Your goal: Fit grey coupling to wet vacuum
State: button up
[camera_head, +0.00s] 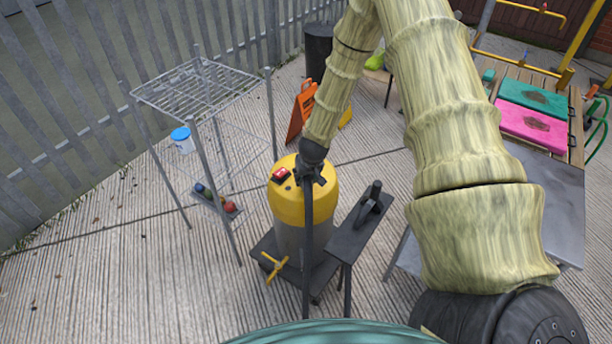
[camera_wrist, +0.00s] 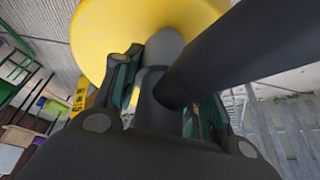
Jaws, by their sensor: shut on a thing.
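The wet vacuum (camera_head: 287,207) is a drum with a yellow top and a grey lower body, standing upright on a dark base. Its yellow surface (camera_wrist: 100,35) fills the top of the wrist view. My gripper (camera_head: 311,174) is at the vacuum's upper right side. In the wrist view its fingers (camera_wrist: 158,95) are shut on the grey coupling (camera_wrist: 152,100). A dark hose (camera_wrist: 245,50) runs from the coupling; in the head view the hose (camera_head: 308,240) hangs down. A lighter grey stub (camera_wrist: 165,47) lies between coupling and drum; I cannot tell whether they are joined.
A wire rack (camera_head: 200,85) with a blue-lidded tub (camera_head: 183,140) stands left. A narrow dark stand (camera_head: 350,240) with a black tool (camera_head: 370,205) is close right. An orange sign (camera_head: 300,112) stands behind. A grey table (camera_head: 555,200) is further right. Open paving lies front left.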

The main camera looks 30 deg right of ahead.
jog(key=shift+f+b, duration=0.7)
jog(key=shift+f, duration=0.4)
dwell(0.9)
jog(key=o, duration=1)
jog(key=shift+o, duration=0.2)
jog(key=shift+v, duration=5.95)
jog(key=s+a+f+n+g, duration=0.1)
jog(key=s+a+f, duration=0.3)
jog(key=s+f, duration=0.35)
jog(key=s+a+f+n+g, duration=0.1)
jog(key=s+a+f, duration=0.45)
jog(key=s, duration=0.25)
jog(key=s+a+f+g, duration=0.1)
jog(key=s+a+f, duration=0.2)
jog(key=s, duration=0.7)
jog(key=s+a+f+n+g+y, duration=0.1)
jog(key=s+a+f, duration=0.3)
jog(key=s, duration=0.6)
jog(key=shift+s+a, duration=0.15)
jog(key=shift+a, duration=0.95)
